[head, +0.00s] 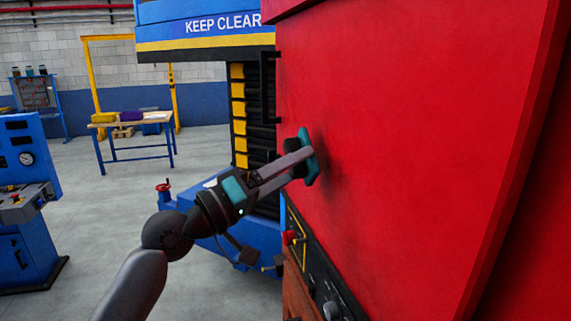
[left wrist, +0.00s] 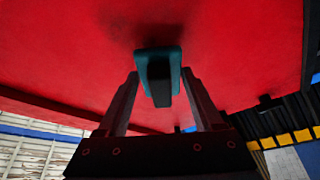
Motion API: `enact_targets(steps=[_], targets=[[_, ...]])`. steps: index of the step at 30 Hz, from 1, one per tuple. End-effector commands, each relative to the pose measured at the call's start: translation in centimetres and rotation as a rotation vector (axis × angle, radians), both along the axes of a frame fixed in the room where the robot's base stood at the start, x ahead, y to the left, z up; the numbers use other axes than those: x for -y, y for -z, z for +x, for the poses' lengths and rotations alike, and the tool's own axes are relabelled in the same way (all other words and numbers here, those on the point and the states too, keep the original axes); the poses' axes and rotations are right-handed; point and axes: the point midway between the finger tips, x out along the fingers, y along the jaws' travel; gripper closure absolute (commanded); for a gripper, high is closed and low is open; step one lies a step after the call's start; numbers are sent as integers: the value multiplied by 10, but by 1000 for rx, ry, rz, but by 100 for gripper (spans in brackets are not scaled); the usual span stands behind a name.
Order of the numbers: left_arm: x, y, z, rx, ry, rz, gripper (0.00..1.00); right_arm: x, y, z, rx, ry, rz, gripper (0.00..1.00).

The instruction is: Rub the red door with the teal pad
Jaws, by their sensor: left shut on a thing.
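The red door (head: 410,150) fills the right side of the head view and the upper part of the left wrist view (left wrist: 230,45). A dark smudge marks its surface around the pad. The teal pad (head: 308,158) has a dark handle and is at the door's left part, its face toward the door. It also shows in the left wrist view (left wrist: 145,58). My left gripper (head: 300,165) is shut on the pad's handle. The pad appears to be against the door or very close; exact contact is hidden. My right gripper is not in view.
A black door handle (head: 264,88) stands at the door's left edge. A blue machine marked "KEEP CLEAR" (head: 205,25) is behind it. A control panel (head: 325,270) sits below the door. A table (head: 130,125) and a blue console (head: 25,220) stand left, with open floor between.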

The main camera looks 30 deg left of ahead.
Motion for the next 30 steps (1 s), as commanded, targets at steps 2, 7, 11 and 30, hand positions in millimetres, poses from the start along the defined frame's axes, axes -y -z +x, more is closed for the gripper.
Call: enact_targets(steps=[2, 7, 11, 30], targets=[[0, 0, 0, 1, 0, -1, 77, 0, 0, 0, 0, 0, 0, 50], [0, 0, 0, 1, 0, -1, 77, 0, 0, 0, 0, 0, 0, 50], [0, 0, 0, 1, 0, -1, 77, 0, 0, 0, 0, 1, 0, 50], [6, 0, 8, 0, 0, -2, 77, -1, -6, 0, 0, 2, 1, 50]])
